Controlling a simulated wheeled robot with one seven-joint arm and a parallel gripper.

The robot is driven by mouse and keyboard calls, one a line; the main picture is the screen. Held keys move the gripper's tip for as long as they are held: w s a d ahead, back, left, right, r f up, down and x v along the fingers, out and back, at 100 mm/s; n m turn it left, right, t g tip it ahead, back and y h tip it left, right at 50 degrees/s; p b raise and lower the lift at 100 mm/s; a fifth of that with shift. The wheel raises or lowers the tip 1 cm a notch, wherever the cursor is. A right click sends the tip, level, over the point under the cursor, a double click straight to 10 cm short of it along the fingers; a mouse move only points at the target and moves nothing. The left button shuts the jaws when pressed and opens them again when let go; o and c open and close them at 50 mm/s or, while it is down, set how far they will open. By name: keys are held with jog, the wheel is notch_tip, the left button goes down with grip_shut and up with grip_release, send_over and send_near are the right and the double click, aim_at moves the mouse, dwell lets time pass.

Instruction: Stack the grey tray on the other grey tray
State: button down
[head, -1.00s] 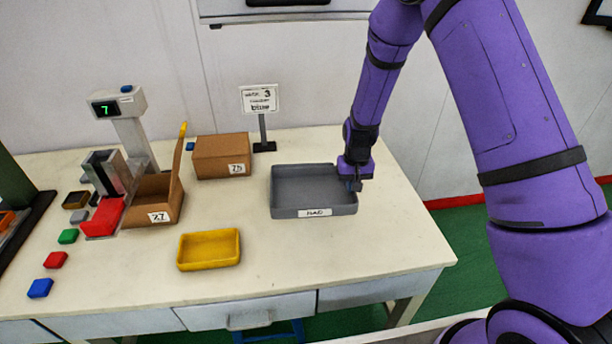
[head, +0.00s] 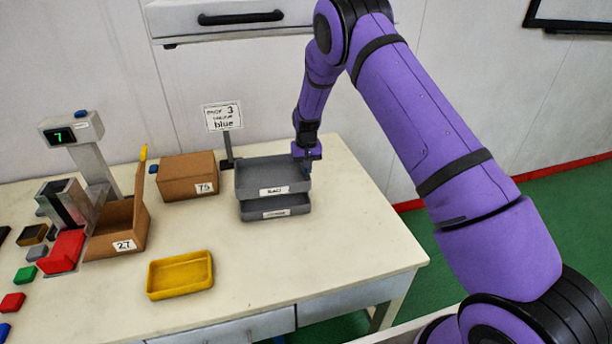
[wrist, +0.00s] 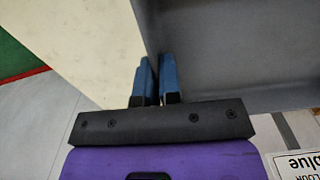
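Two grey trays stand one above the other on the table in the head view. The upper grey tray (head: 274,190) has a white label on its front. The lower grey tray (head: 250,214) shows only its front part, also labelled; the rest is hidden under the upper one. I cannot tell whether the upper tray rests fully on the lower or is slightly above it. My gripper (head: 306,160) is at the upper tray's right rim. In the wrist view my gripper's blue fingers (wrist: 156,80) stand close on either side of the tray wall.
A sign (head: 222,117) reading blue stands behind the trays. Left are a closed box (head: 188,177), an open box (head: 121,228), a scale display (head: 72,130) and several coloured blocks. A yellow tray (head: 180,275) lies in front. The table's right side is clear.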

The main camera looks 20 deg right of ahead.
aim_at(306, 177)
jog(key=shift+f, duration=2.35)
jog(key=c, duration=1.3)
grip_release()
notch_tip(306, 177, up, 9)
jog(key=shift+f, duration=0.1)
